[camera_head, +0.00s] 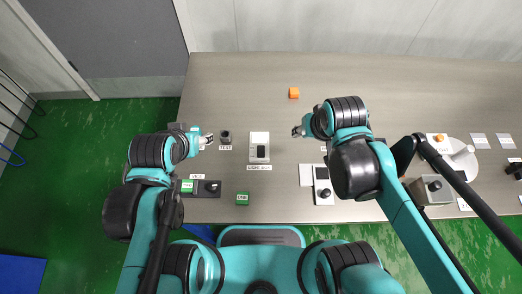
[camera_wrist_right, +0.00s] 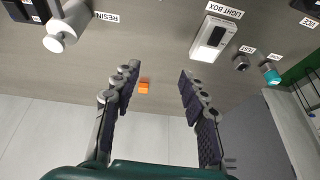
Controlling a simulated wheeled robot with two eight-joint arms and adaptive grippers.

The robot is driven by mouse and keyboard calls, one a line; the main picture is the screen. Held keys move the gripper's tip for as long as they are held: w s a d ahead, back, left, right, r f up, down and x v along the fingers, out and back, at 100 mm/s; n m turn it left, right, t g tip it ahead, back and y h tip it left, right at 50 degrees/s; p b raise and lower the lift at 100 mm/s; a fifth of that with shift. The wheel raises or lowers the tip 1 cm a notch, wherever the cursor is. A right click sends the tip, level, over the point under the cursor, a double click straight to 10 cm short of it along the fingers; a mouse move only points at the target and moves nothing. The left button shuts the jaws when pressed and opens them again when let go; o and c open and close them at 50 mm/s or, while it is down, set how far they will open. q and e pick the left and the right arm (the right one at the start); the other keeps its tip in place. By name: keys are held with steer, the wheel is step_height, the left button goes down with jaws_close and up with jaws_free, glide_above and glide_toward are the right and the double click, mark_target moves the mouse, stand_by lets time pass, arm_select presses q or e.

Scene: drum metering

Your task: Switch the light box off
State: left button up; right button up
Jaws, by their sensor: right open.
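The light box (camera_head: 259,139) is a flat white box with a black switch (camera_head: 261,151) on it, on the grey table behind its "LIGHT BOX" label. In the right wrist view the light box (camera_wrist_right: 222,32) is at the upper right, with a bright white panel beside the dark switch. I cannot tell the switch's position. My right gripper (camera_head: 297,132) is right of the box, apart from it; in its wrist view its fingers (camera_wrist_right: 158,76) are spread and empty. My left gripper (camera_head: 208,140) is left of the box beyond a small dark jar; its jaws are too small to judge.
The dark jar (camera_head: 225,137) labelled "TEST" stands between my left gripper and the box. An orange cube (camera_head: 294,93) lies farther back.

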steer(key=w+a+f+g, duration=0.2)
steer(key=a+f+g, duration=0.1)
steer(key=a, duration=0.4)
steer(key=g, duration=0.2)
glide_toward(261, 155)
steer(key=shift+h, duration=0.4)
steer(key=f+b, duration=0.1)
steer(key=f, duration=0.1)
steer(key=f+b, duration=0.1)
steer(key=f, duration=0.2)
steer(key=f+b, duration=0.1)
steer(key=f, duration=0.1)
steer(key=shift+a+f+b, duration=0.35)
jaws_close()
